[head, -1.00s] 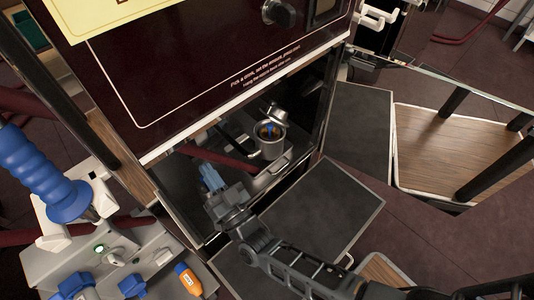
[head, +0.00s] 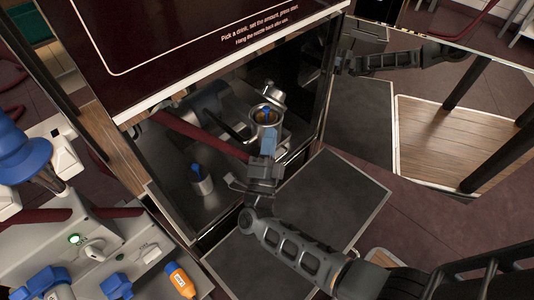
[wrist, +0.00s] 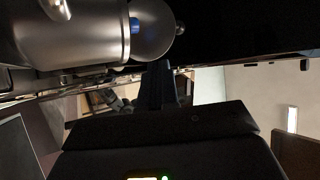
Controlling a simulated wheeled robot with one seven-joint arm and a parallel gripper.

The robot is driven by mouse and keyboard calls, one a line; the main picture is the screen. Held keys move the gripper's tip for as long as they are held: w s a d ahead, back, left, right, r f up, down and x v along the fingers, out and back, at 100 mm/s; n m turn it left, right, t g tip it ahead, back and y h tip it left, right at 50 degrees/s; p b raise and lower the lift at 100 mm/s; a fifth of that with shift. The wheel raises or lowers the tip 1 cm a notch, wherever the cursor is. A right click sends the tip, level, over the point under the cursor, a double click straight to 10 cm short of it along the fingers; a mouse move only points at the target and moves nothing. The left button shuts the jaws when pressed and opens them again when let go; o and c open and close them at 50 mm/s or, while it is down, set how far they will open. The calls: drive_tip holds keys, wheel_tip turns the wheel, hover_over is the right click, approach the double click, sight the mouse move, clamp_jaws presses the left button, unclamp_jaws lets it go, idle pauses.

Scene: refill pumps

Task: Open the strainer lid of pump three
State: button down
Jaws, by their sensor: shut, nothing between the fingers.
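The steel strainer (head: 263,120) sits inside the machine's open bay in the head view, with something blue and orange visible in its mouth. Its round lid (head: 271,94) stands tilted up at the strainer's far side, leaving the mouth uncovered. My gripper (head: 268,143) is shut and empty, its bluish fingertips just below the strainer's near side. I cannot tell whether they touch. In the wrist view, a large steel cylinder (wrist: 75,40) and a rounded steel disc (wrist: 153,28) fill the upper left, just beyond my dark fingers (wrist: 157,85). The pump's number is not readable.
A small steel cup with a blue top (head: 202,182) shows at the bay's left. A dark red bar (head: 200,133) crosses the bay. A dark panel (head: 335,200) lies in front. An orange bottle (head: 180,280) and blue-handled fittings (head: 118,286) are at lower left.

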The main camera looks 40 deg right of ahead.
approach(284, 94)
drive_tip(key=w+d+r, duration=0.1)
drive_tip(key=w+r, duration=0.1)
drive_tip(key=w, duration=0.1)
drive_tip(key=shift+d+r, duration=0.15)
drive_tip(key=shift+d, duration=0.2)
drive_tip(key=shift+r, duration=0.1)
drive_tip(key=d+r+m+g+y+p, duration=0.1)
drive_tip(key=r+p, duration=0.1)
drive_tip(key=p, duration=0.2)
drive_tip(key=d+r+m+g+y+p, duration=0.1)
drive_tip(key=m+g+p, duration=0.1)
drive_tip(key=p, duration=0.3)
drive_tip(key=shift+d+r+y+p, duration=0.15)
drive_tip(key=shift+r+y+p, duration=0.15)
drive_tip(key=shift+r, duration=0.1)
drive_tip(key=p, duration=0.1)
drive_tip(key=d+m+g+y+p, duration=0.1)
drive_tip(key=p, duration=0.1)
drive_tip(key=shift+r, duration=0.3)
drive_tip(key=shift+d+f+m+g+y+p, duration=0.1)
drive_tip(key=shift+d+m+g+y+p, duration=0.25)
drive_tip(key=shift+d+y+p, duration=0.8)
drive_tip(key=shift+d+f+m+g+y+p, duration=0.15)
drive_tip(key=shift+d+m+p, duration=0.3)
drive_tip(key=shift+p, duration=1.45)
drive_tip(key=shift+r, duration=0.1)
